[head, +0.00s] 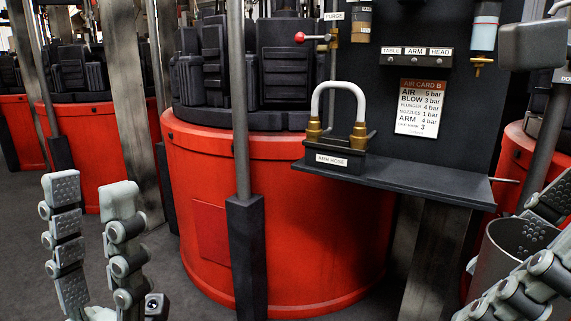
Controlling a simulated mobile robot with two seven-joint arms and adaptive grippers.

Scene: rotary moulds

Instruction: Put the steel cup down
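The steel cup (497,262) is a grey, open-topped cylinder at the lower right. My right gripper (512,252) has one finger at the cup's far right side and the other across its front, and it looks shut on the cup. The cup's lower part is hidden by the near finger and the picture's edge. The cup is held to the right of the dark shelf (425,180) and lower than it. My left gripper (90,192) is at the lower left, fingers up and apart, open and empty.
A white hose loop (338,88) on brass fittings stands on the shelf's left part, behind the ARM HOSE label (331,160). The shelf's right part is bare. A grey post (240,110) stands before the big red drum (300,240). A valve with a red knob (299,37) sits above.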

